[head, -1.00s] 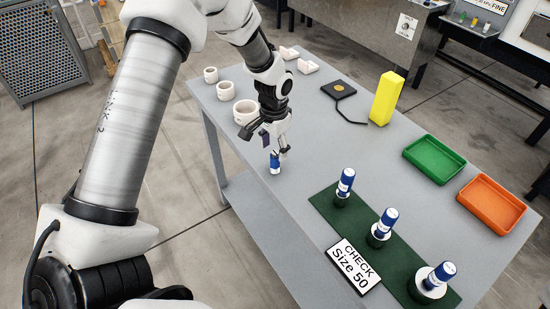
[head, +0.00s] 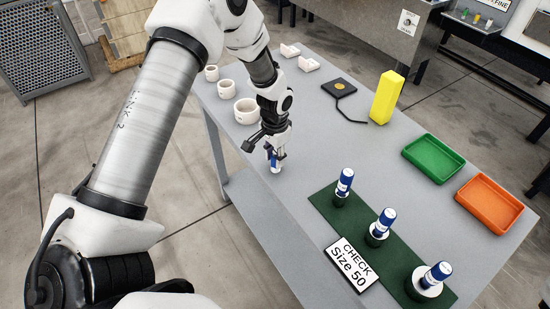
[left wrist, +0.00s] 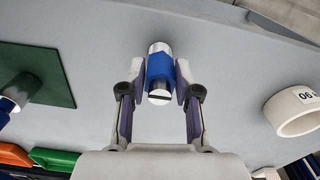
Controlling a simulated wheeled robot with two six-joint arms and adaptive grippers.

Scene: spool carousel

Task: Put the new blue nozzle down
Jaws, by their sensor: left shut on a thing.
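The blue nozzle (left wrist: 160,72), a blue piece with silver ends, is between the fingers of my left gripper (left wrist: 159,80) in the left wrist view. The fingers are shut on its blue middle. In the head view my left gripper (head: 275,152) is low over the grey table (head: 310,140), near its left edge. The nozzle (head: 275,162) is upright below it, with its lower end at or very close to the tabletop; I cannot tell if it touches. My right gripper is in neither view.
A green mat (head: 330,212) holds several blue-and-white pieces, beside a "CHECK Size 50" sign (head: 352,265). White rings (head: 247,111) stand behind the gripper. A yellow block (head: 387,97), green tray (head: 433,160) and orange tray (head: 489,204) are to the right. Table around the nozzle is clear.

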